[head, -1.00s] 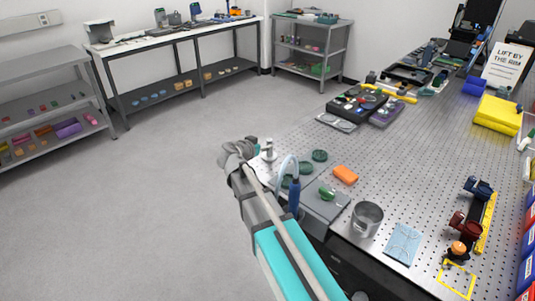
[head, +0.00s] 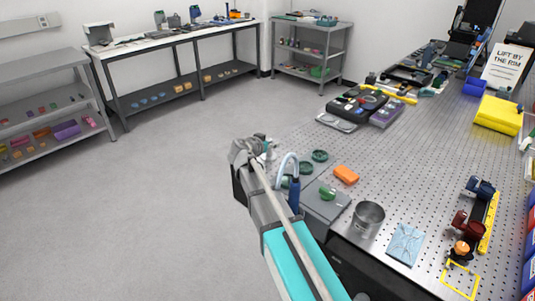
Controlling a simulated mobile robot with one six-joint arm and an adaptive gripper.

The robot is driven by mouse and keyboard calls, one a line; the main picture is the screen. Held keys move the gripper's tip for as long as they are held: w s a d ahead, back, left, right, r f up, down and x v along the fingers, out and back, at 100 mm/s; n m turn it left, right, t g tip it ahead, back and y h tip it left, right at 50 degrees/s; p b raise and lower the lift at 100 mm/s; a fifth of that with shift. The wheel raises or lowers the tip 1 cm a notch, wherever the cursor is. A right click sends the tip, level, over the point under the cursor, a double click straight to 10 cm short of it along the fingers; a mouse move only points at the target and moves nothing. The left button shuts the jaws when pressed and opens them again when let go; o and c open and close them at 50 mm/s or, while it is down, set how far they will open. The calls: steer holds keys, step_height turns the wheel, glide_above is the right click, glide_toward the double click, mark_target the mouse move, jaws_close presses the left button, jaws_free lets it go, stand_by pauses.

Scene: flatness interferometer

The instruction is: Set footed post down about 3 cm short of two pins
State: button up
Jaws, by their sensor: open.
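My gripper (head: 245,150) is at the far end of my grey and teal arm, over the near left edge of the perforated metal table. Its fingers are small and partly hidden by the arm, and I see nothing held in them. A small pale upright piece (head: 268,150), possibly the footed post, shows just right of the gripper and is mostly hidden. I cannot tell whether they touch. I cannot make out two pins.
A blue bottle with a pale curved tube (head: 294,190), green round pieces (head: 320,155), an orange block (head: 346,175) and a metal cup (head: 367,218) stand near the gripper. A yellow outlined square (head: 460,280) marks the near right. The table's middle (head: 420,160) is clear.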

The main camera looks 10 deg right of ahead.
stand_by(0.3)
jaws_close()
steer(key=shift+r, duration=0.2)
stand_by(0.4)
step_height(320, 180, up, 2)
steer(key=p, duration=0.2)
steer(key=shift+p, duration=0.3)
steer(key=s+d+r+p, duration=0.1)
steer(key=s+r+p, duration=0.9)
steer(key=s, duration=0.4)
steer(key=shift+r, duration=0.3)
steer(key=shift+r+p, duration=0.1)
steer(key=shift+p, duration=0.2)
